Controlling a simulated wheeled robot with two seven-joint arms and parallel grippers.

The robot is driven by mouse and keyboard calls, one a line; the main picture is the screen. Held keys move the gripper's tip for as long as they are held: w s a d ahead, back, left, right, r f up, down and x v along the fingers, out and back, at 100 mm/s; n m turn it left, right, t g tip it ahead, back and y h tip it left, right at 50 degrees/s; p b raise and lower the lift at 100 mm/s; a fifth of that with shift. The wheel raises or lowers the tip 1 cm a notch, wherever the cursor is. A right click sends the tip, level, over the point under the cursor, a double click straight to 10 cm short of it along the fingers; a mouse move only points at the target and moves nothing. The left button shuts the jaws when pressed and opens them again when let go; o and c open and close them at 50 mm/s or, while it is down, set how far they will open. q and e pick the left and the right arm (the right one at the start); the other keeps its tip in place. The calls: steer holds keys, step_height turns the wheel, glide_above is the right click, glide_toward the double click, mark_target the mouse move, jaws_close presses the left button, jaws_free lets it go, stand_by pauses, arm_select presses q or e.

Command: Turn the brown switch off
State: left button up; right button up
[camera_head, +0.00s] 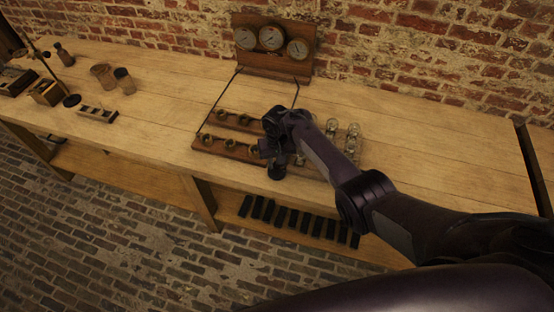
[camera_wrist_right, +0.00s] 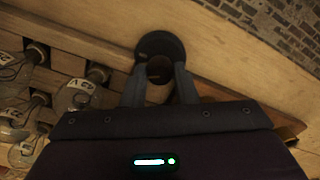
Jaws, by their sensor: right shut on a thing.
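My right gripper (camera_head: 276,154) is over the front of the wooden board (camera_head: 212,143) on the workbench. In the right wrist view its two fingers are shut around a short, dark brown cylindrical knob, the brown switch (camera_wrist_right: 159,69). A round black disc (camera_wrist_right: 160,45) shows just beyond the knob, at the board's front edge. In the head view the gripper hides most of the switch, and its on or off position cannot be made out. My left gripper is not in view.
Several brass-ringed sockets (camera_head: 230,145) sit on the board. A gauge panel with three dials (camera_head: 271,38) stands behind. The bench right of the jars is clear.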

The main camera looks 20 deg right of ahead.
steer(key=n, duration=0.5)
steer(key=shift+n, duration=0.3)
steer(key=n, duration=0.6)
steer(key=shift+n, duration=0.4)
steer(key=o, duration=1)
step_height(320, 180, up, 8)
steer(key=shift+f+p, duration=0.1)
steer(key=shift+p, duration=0.5)
